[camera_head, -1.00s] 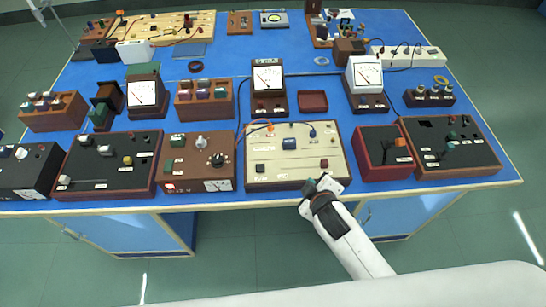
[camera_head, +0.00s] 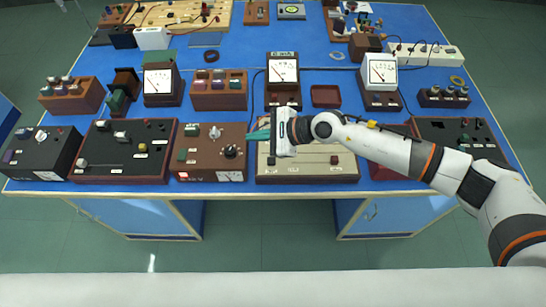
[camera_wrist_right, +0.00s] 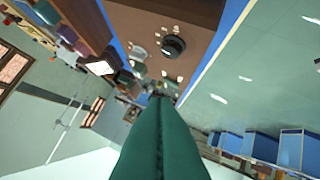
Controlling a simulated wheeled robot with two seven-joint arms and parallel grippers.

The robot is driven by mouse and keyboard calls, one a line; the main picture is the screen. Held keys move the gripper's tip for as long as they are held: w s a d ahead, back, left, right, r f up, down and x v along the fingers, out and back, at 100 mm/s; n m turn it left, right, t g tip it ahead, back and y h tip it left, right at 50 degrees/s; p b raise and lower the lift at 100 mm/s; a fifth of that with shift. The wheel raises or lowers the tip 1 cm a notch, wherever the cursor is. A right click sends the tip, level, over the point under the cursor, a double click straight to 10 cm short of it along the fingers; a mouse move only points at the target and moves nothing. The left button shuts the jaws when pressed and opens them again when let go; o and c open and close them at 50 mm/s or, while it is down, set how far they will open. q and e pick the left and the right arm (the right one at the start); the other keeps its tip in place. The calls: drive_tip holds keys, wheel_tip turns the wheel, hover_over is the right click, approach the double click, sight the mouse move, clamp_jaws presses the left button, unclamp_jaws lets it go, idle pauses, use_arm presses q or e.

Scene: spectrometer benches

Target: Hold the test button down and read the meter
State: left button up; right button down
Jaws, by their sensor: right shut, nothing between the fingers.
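A cream circuit board (camera_head: 312,170) lies near the front edge of the bench, with a dark red button (camera_head: 334,160) and a black button (camera_head: 271,160) along its front. I cannot tell which is the test button. Several meters stand behind; the nearest (camera_head: 283,70) has a white dial and a brown base, and its reading is too small to tell. My right gripper (camera_head: 258,134) is shut and empty above the board's left end, its green fingers pointing left. They also show in the right wrist view (camera_wrist_right: 160,97), touching nothing that I can make out. My left gripper is not in view.
A brown box with a black knob (camera_head: 231,151) stands left of the board, and also fills the top of the right wrist view (camera_wrist_right: 173,46). A black panel (camera_head: 125,150) is farther left. My right arm hides the board's right rear and much of a red box.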

sight(275, 162)
drive_tip(key=d+n+h, duration=0.1)
drive_tip(key=w+d+f+n+h, duration=0.1)
drive_tip(key=d, duration=0.1)
drive_tip(key=w+d+f+n+h, duration=0.1)
drive_tip(key=d, duration=0.1)
drive_tip(key=shift+f, duration=0.25)
drive_tip(key=shift+f, duration=0.1)
wheel_tip(275, 162, down, 8)
drive_tip(key=b, duration=0.5)
drive_tip(key=shift+b, duration=0.35)
drive_tip(key=shift+f+b, duration=0.3)
idle(1.2)
drive_tip(key=shift+f+b, duration=0.35)
drive_tip(key=shift+b, duration=0.15)
